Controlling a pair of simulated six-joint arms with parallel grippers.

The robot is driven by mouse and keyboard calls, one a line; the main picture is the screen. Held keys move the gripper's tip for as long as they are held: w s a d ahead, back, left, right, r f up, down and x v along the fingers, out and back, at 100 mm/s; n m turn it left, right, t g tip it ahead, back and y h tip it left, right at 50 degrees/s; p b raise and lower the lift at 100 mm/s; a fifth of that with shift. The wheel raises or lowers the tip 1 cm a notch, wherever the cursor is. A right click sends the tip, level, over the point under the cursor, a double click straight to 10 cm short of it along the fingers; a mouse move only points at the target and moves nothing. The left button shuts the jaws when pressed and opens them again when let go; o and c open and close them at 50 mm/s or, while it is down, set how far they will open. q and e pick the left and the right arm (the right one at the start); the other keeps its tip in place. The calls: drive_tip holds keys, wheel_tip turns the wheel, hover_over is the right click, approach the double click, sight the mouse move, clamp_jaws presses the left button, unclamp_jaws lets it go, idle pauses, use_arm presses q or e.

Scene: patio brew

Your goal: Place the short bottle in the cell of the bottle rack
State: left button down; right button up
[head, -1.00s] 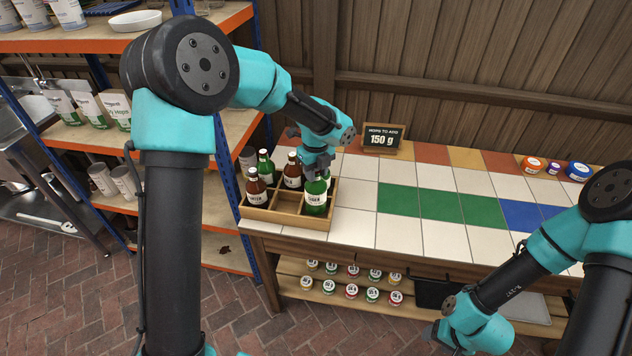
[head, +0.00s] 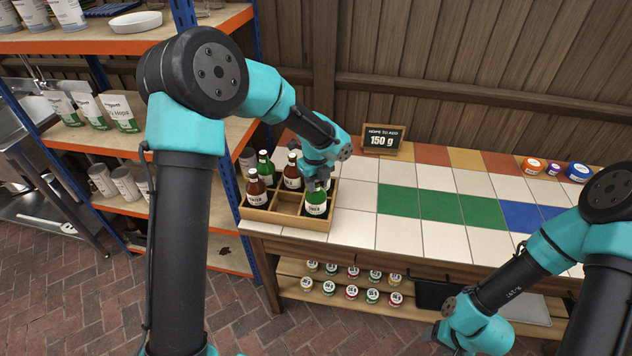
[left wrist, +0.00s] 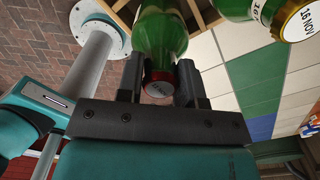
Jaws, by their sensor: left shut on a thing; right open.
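The wooden bottle rack (head: 282,219) stands at the left end of the tiled counter. My left gripper (head: 318,180) is shut on a green bottle (head: 316,207) with a pale label, upright at the rack's front right cell. The gripper covers its neck; whether its base touches the cell floor is hidden. In the left wrist view, the fingers (left wrist: 160,88) grip this green bottle (left wrist: 160,38) near its red cap. Another green bottle (left wrist: 262,14), with a dated cap, is beside it. My right gripper (head: 455,340) is open, low at the counter's front, partly cut off.
The rack also holds a brown bottle (head: 257,190) front left, a green one (head: 265,170) back left and a brown one (head: 292,174) back middle. The front middle cell looks empty. A "150 g" sign (head: 383,139) stands behind. The tiles (head: 400,234) right of the rack are clear.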

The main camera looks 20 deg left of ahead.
use_arm(q)
drive_tip(key=c, duration=0.8)
unclamp_jaws()
wheel_tip(320, 180, up, 12)
drive_tip(key=shift+r, duration=0.1)
